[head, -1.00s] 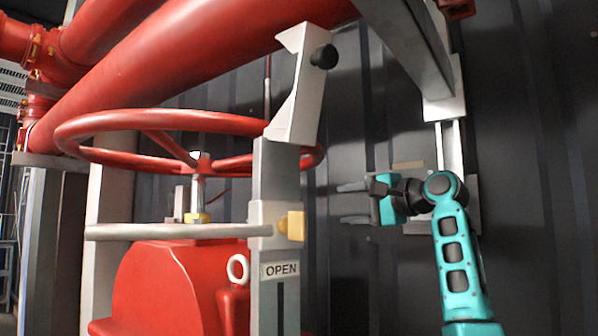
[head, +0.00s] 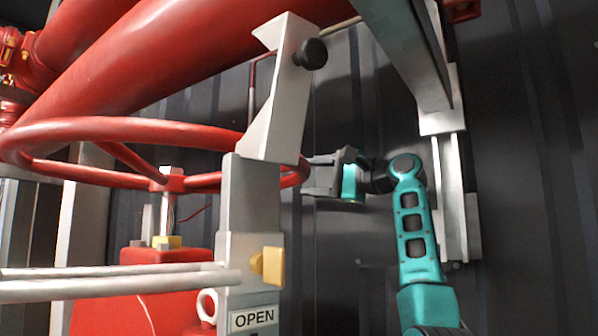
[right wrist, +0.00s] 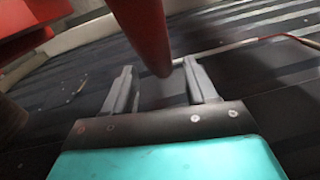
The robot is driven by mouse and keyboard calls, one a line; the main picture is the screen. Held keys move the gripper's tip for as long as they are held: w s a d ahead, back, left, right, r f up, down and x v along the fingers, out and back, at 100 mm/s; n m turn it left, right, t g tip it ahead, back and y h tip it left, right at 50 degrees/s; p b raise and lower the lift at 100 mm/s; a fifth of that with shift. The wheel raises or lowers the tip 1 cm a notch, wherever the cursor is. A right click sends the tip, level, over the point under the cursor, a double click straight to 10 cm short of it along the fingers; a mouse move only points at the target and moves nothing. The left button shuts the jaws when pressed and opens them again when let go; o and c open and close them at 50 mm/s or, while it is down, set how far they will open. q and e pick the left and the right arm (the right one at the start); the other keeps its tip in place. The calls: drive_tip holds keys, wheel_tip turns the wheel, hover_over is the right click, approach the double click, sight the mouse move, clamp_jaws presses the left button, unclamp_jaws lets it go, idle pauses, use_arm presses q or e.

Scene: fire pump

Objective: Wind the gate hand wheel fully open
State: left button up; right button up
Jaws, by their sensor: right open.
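The red gate hand wheel (head: 120,128) lies roughly level at the left and middle of the head view, on a grey stem with a yellow collar (head: 166,242). My right gripper (head: 308,174) is at the wheel's right edge, coming in from the right. In the right wrist view, its two grey fingers (right wrist: 162,90) are apart, and the red rim (right wrist: 148,35) reaches down between them near the tips. I cannot tell if a finger touches it. A grey post with an OPEN label (head: 254,318) hides part of the wheel. My left gripper is not in view.
A white bracket with a black knob (head: 310,54) tops the post, close to my right gripper. Grey bars (head: 120,285) run left from the post under the wheel. A large red pipe (head: 170,60) passes above. A dark corrugated wall (head: 530,180) stands behind.

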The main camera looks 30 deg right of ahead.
sight(299, 184)
drive_tip(key=shift+p+x, duration=0.5)
drive_tip(key=shift+x, duration=1.55)
drive_tip(key=shift+c, duration=0.3)
clamp_jaws()
